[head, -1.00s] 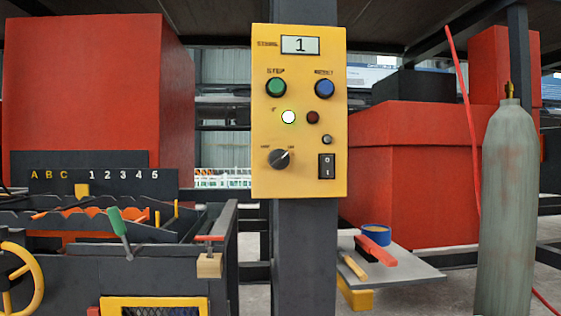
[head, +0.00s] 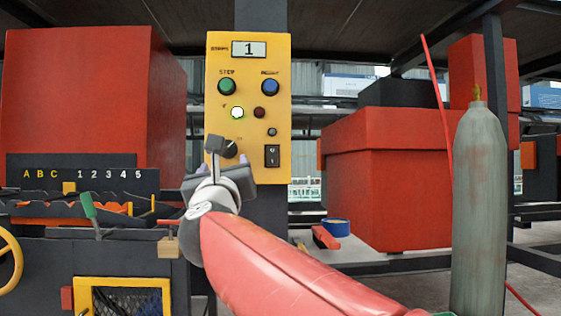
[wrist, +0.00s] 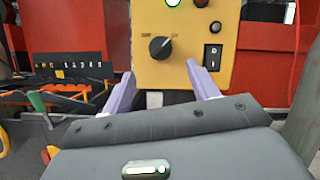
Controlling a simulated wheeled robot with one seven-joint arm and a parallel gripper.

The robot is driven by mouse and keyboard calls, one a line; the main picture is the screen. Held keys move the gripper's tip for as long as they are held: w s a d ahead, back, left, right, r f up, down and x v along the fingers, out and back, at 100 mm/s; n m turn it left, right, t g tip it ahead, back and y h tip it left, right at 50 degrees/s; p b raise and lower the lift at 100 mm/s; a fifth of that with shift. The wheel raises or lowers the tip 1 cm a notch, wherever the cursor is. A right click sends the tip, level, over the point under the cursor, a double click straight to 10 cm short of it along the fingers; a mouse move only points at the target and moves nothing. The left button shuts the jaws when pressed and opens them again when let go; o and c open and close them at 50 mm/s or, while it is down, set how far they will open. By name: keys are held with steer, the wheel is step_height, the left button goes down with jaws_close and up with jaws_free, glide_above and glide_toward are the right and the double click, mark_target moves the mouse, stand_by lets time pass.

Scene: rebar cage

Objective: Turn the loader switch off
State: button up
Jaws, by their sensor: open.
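The yellow control panel (head: 275,125) is mounted on a dark post. Its black rotary switch (wrist: 161,47) shows clearly in the wrist view, its pointer turned to the upper right; in the head view the switch (head: 230,149) is partly hidden by my gripper. A black rocker switch (head: 272,156) marked 0 and 1 sits to its right and also shows in the wrist view (wrist: 212,56). A white lamp (head: 237,112) is lit above. My gripper (wrist: 158,82) is open and empty, its two purple fingers pointing at the panel's lower part, below and either side of the rotary switch.
A green button (head: 227,87), a blue button (head: 270,88) and a display reading 1 (head: 249,49) are higher on the panel. A grey gas cylinder (head: 480,200) stands at right. A dark machine with a lettered scale (head: 105,173) is at left.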

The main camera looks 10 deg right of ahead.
mark_target(227, 151)
steer(key=p+x, duration=0.2)
steer(key=x, duration=0.6)
steer(key=shift+p, duration=0.35)
steer(key=shift+s, duration=0.1)
steer(key=shift+c, duration=0.2)
steer(key=c, duration=1)
steer(key=shift+o, duration=0.2)
steer(key=shift+d, duration=0.1)
